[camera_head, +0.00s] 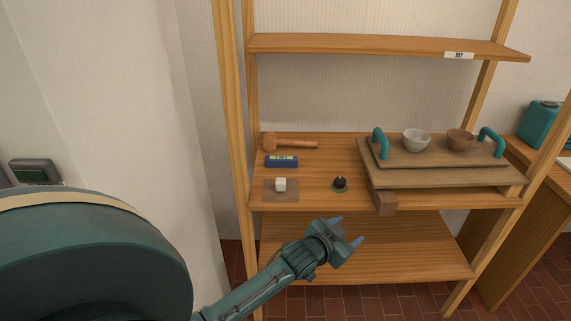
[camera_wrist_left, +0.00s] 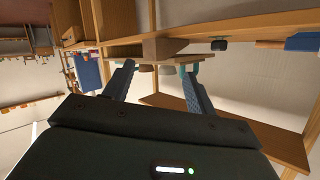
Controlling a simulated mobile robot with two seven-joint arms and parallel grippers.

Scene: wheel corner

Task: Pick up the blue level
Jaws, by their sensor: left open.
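The blue level (camera_head: 281,161) lies on the left part of the middle shelf in the head view. It is a short blue bar with a yellow-green window on top. The fingers (camera_wrist_left: 160,88) also show spread apart in the left wrist view. A blue strip (camera_wrist_left: 304,41) at the right of that view may be the level. My right gripper is not in view.
An upper shelf (camera_head: 380,43) spans above. A wooden post (camera_head: 232,120) stands left.

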